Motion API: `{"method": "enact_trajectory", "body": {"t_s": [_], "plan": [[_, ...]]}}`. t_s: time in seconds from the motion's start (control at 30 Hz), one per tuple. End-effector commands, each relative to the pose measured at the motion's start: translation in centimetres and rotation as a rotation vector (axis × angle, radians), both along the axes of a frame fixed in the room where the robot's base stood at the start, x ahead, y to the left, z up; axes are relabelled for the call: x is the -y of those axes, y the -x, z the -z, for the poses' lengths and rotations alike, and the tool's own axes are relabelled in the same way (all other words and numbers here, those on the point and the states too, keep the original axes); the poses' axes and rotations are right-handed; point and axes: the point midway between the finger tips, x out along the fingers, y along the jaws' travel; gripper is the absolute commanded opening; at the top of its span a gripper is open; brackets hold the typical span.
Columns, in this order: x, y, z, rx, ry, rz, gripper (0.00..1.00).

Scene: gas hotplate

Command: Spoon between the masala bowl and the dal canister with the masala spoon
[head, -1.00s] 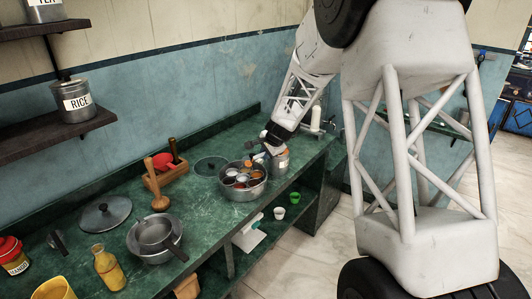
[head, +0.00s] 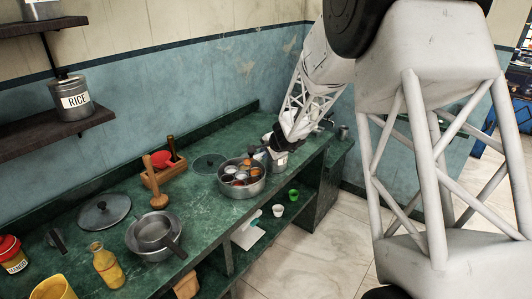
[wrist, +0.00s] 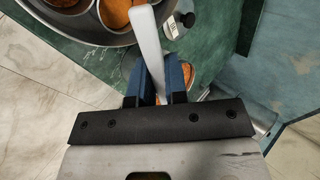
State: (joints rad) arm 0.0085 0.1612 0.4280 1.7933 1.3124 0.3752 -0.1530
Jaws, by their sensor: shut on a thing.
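The masala bowl (head: 241,190) is a round steel tin holding several small cups of coloured spice. Its rim and cups also show at the top left of the wrist view (wrist: 75,33). The dal canister (head: 277,162) is a small grey can with a pale label, just right of the bowl. My gripper (wrist: 165,65) is shut on the pale masala spoon (wrist: 147,42), whose visible part points toward the bowl in the wrist view. The spoon's far end is hidden.
A small jar (wrist: 178,25) stands close to the bowl and gripper. A flat lid (head: 208,164) lies behind the bowl. Cups sit on the shelf below.

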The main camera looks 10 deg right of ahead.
Motion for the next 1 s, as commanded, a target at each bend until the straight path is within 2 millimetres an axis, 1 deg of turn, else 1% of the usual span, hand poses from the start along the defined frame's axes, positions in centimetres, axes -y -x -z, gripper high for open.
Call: {"method": "enact_trajectory", "body": {"t_s": [1.0], "plan": [[0.53, 0.83, 0.9, 0.238, -0.145, 0.003, 0.0]]}}
